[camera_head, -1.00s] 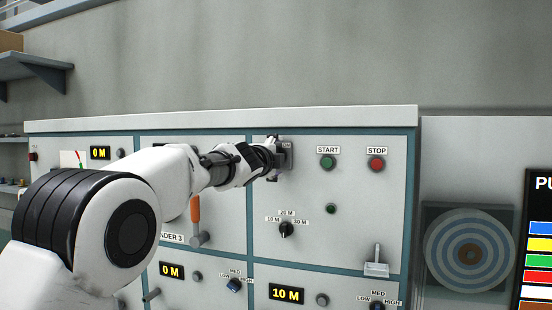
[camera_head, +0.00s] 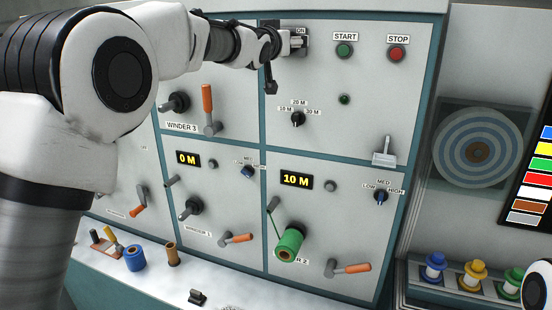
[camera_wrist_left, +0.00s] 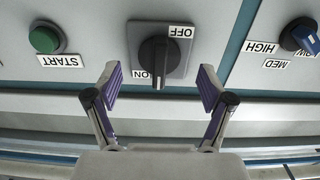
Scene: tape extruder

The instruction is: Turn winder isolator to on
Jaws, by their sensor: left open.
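The winder isolator (camera_head: 304,44) is a grey plate with a black knob at the top of the right panel, partly hidden by my left gripper in the head view. In the left wrist view, which is upside down, its black knob (camera_wrist_left: 155,58) stands lengthwise up and down the picture. Its lower end, with a pale mark, is beside the ON label (camera_wrist_left: 141,74). The OFF label (camera_wrist_left: 181,31) is at the upper right of the plate. My left gripper (camera_wrist_left: 160,85) is open and empty, its fingers apart on either side of the knob's line. My right gripper is not in view.
START (camera_head: 344,50) and STOP (camera_head: 398,54) buttons sit right of the isolator. A black selector (camera_head: 297,118) is below. Levers, displays and a green tape roll (camera_head: 288,245) are lower down. Coloured spools (camera_head: 473,275) stand at the lower right.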

